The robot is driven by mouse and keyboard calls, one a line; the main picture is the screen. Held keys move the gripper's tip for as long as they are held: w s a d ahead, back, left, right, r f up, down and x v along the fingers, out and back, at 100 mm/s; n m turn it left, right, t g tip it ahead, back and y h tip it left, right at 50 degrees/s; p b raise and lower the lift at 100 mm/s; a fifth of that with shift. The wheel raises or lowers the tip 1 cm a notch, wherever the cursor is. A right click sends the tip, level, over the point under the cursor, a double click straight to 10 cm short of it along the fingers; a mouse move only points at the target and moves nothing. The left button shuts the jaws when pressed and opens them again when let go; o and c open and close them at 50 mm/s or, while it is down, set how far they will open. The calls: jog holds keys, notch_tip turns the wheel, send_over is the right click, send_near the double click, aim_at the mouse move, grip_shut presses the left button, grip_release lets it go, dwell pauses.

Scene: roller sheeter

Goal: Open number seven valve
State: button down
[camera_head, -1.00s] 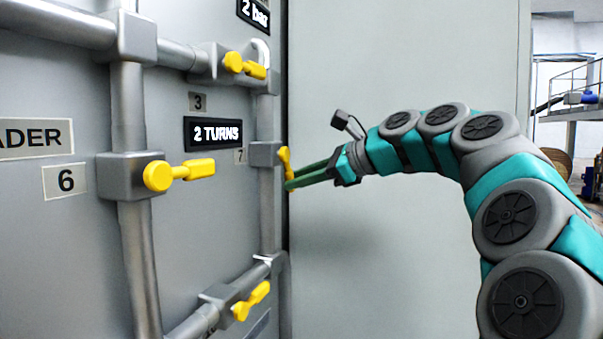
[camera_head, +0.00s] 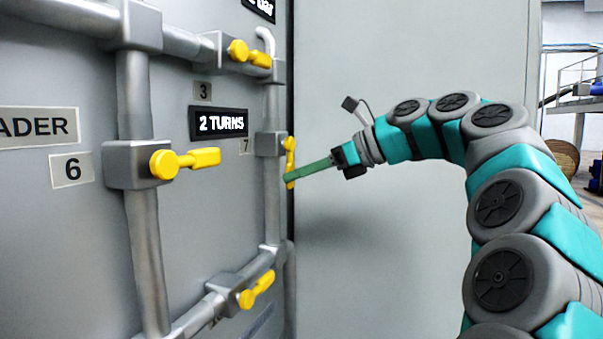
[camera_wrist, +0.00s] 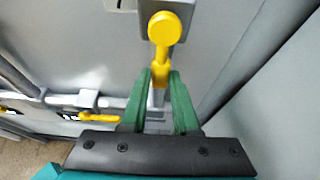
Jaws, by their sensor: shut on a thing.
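The number seven valve has a yellow handle (camera_head: 290,150) on a grey block at the right edge of the panel, next to the label 7 (camera_head: 246,146). Its lever points down. My gripper (camera_head: 289,179) reaches it from the right, its green fingers at the lever's lower end. In the wrist view the yellow handle (camera_wrist: 164,28) has its round knob on top. Its lever runs down between the fingertips of my gripper (camera_wrist: 161,76), which is shut on it.
Other yellow valves sit on the pipes: by label 6 (camera_head: 185,161), at the top (camera_head: 248,54) and at the bottom (camera_head: 256,289). A display (camera_head: 219,124) reads "2 TURNS". A plain grey wall stands behind my arm, with free room before it.

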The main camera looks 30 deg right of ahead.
jog(key=shift+f, duration=0.1)
jog(key=c, duration=0.7)
grip_release()
jog(key=shift+o, duration=0.2)
jog(key=shift+s, duration=0.1)
jog(key=v, duration=0.7)
jog(key=shift+s+d+r, duration=0.2)
jog(key=shift+r, duration=0.05)
